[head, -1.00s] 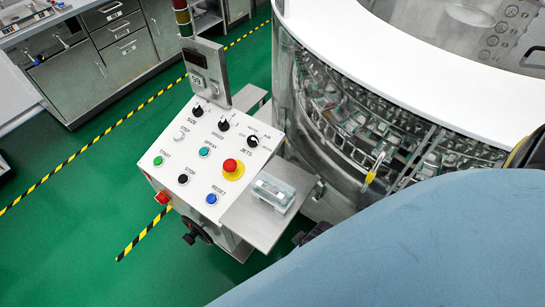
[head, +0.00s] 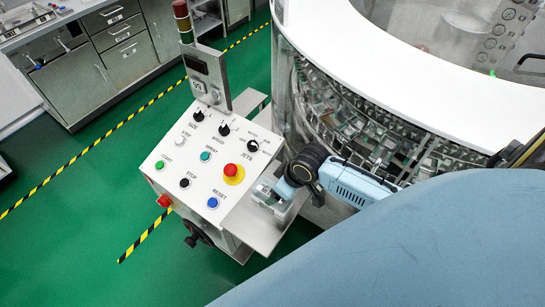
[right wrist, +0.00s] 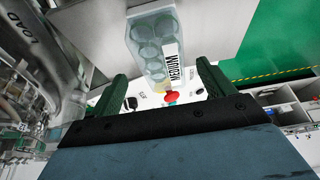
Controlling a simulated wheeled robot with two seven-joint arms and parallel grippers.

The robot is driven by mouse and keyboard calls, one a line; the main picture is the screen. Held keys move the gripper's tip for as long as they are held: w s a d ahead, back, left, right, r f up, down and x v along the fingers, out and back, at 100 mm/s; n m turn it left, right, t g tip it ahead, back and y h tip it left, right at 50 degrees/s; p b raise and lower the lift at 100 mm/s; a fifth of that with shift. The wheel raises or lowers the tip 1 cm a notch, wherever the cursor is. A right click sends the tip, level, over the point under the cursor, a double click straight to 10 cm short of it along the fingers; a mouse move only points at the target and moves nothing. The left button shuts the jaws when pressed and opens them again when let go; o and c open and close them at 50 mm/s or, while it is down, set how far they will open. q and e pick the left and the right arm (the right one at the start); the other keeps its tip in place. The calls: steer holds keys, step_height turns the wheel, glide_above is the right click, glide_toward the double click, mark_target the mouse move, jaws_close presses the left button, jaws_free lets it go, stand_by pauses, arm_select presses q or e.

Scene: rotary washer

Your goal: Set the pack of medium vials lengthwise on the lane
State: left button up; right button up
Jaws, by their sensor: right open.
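The pack of medium vials (right wrist: 148,32) is a clear box of round vials with a "MEDIUM" label. It lies on the steel shelf (head: 246,222) beside the control panel, and in the head view the pack (head: 264,196) is partly covered by my right arm. My right gripper (right wrist: 160,78) is open, its two green fingers apart, with the near, labelled end of the pack between their tips in the picture. I cannot tell whether they touch it. My left gripper is not in view. I cannot identify the lane for certain.
The control panel (head: 193,160) with knobs, buttons and a red stop button (head: 231,170) adjoins the shelf. The round washer with its white rim (head: 350,65) stands behind on the right. A metal part marked "LOAD" (right wrist: 42,28) shows at left in the wrist view.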

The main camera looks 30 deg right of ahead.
steer(key=shift+b+x, duration=0.35)
steer(key=shift+x, duration=3.2)
steer(key=shift+c, duration=0.4)
steer(key=shift+r, duration=0.1)
steer(key=c, duration=1.2)
